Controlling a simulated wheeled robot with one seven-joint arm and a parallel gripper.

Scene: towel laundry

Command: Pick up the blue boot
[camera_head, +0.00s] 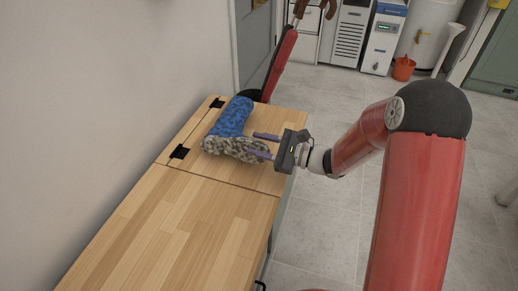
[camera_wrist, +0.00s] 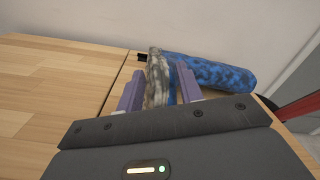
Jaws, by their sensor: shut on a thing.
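The blue boot (camera_head: 235,116) lies on the wooden chest top, with a mottled blue shaft and a grey-beige speckled sole or foot part. My gripper (camera_head: 264,146) reaches in from the right, with its two purple fingers at the speckled end. In the wrist view, the boot (camera_wrist: 215,75) stretches to the right, and its speckled part sits between the fingers of my gripper (camera_wrist: 160,90). The gripper is shut on the boot. The boot appears to rest on the wood; whether it is lifted at all I cannot tell.
The wooden top (camera_head: 170,225) is bare toward the front and has black hinges (camera_head: 180,152) near the wall. A grey door (camera_head: 256,40) stands behind. Tiled floor (camera_head: 330,210) lies to the right.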

